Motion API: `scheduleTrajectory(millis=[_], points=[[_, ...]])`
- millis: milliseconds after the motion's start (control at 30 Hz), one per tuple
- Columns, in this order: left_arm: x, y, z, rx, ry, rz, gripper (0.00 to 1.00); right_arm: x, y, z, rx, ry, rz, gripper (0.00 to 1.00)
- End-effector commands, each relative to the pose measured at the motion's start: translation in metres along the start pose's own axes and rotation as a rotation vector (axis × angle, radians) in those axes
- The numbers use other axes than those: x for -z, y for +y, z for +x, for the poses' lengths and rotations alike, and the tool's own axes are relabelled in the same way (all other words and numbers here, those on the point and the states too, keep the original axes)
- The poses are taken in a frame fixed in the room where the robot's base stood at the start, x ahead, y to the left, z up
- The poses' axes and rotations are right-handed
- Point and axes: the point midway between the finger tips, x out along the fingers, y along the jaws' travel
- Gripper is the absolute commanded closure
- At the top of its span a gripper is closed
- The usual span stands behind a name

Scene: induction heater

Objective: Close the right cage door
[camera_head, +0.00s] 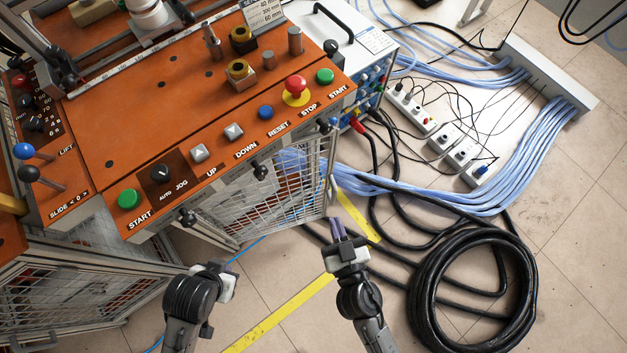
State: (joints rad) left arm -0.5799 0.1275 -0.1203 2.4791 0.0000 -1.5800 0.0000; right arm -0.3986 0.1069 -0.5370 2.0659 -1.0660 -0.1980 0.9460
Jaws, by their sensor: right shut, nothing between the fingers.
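The right cage door (292,196) is a pale metal frame with wire mesh below the right part of the orange console. Its lower edge and right upright show; the console hides its top, and I cannot tell how far it stands open. My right gripper (338,229) is just below the door's lower right corner in the picture, with its purple-grey fingers together and empty. I see no contact with the door. My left gripper (222,272) is below the console's lower left part, apart from the door; its fingers are not clear.
The orange console (180,120) carries buttons and knobs along its front edge. Another mesh cage panel (80,290) stands at lower left. A coil of black cable (425,290) and bundled blue hoses lie on the floor at right. Yellow tape crosses the tiles.

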Motion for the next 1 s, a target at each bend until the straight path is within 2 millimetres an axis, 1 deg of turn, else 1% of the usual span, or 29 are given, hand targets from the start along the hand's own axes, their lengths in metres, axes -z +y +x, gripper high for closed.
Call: scheduleTrajectory(millis=[33, 100, 233, 367, 800, 1000], points=[[-0.003, 0.000, 0.009, 0.000, 0.000, 0.000, 1.00, -0.009, -0.003, 0.001, 0.012, 0.006, -0.001, 1.00], [-0.004, 0.000, 0.012, 0.000, 0.001, 0.000, 1.00, -0.012, -0.007, 0.002, 0.026, 0.014, -0.001, 1.00], [-0.004, 0.001, 0.013, 0.000, 0.001, -0.001, 1.00, -0.013, -0.010, 0.008, 0.038, 0.020, -0.002, 1.00], [-0.003, 0.002, 0.011, -0.003, 0.002, -0.004, 1.00, -0.011, -0.010, 0.023, 0.039, 0.022, -0.004, 1.00], [-0.004, 0.004, 0.015, -0.009, 0.004, -0.013, 1.00, -0.011, -0.013, 0.099, 0.038, 0.021, -0.004, 1.00], [-0.005, 0.004, 0.019, -0.007, 0.003, -0.010, 1.00, -0.011, -0.013, 0.123, 0.036, 0.020, -0.004, 1.00]])
